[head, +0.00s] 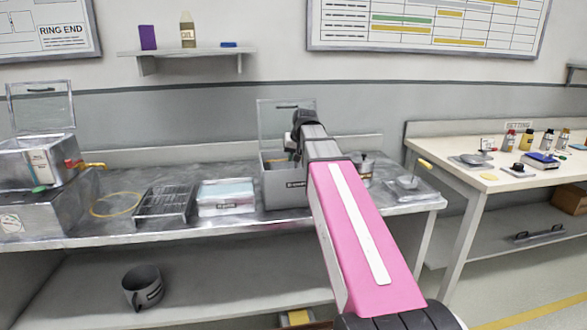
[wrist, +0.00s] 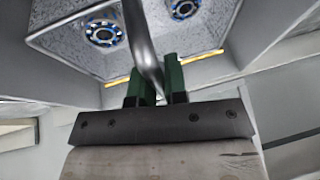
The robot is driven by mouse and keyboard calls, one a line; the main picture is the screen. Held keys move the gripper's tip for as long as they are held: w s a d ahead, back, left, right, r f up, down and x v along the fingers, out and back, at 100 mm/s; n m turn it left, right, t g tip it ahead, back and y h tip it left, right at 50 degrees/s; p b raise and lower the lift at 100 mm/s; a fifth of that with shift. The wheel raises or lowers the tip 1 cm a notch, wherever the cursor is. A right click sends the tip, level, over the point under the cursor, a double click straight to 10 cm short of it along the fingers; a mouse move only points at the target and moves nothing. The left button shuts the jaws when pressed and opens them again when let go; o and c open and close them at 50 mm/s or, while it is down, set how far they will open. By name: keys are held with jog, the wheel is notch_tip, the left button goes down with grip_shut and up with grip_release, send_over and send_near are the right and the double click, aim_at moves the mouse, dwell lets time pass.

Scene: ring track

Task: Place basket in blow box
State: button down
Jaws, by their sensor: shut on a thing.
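The basket (wrist: 62,47) shows in the wrist view as a grey-walled tray with a speckled floor, with ring bearings (wrist: 104,32) lying in it. Its curved metal handle (wrist: 138,35) runs down between the green fingers of my gripper (wrist: 157,84), which is shut on it. In the head view, a grey box with a raised clear lid (head: 284,193), which looks like the blow box, stands on the metal bench. My wrist is over this box. The basket is hidden or too small to make out there, so I cannot tell its height in the box.
Left of the box are a white case (head: 226,207), a dark rack (head: 165,204), a yellow ring (head: 115,205) and a metal tank with open lid (head: 35,160). A small device (head: 411,188) stands to the right. A wooden table (head: 530,175) holds bottles.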

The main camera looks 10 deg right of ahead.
aim_at(293, 166)
jog(key=shift+f, duration=2)
jog(key=c, duration=1.1)
grip_release()
jog(key=shift+f, duration=0.1)
jog(key=shift+c, duration=0.2)
jog(key=v, duration=1.2)
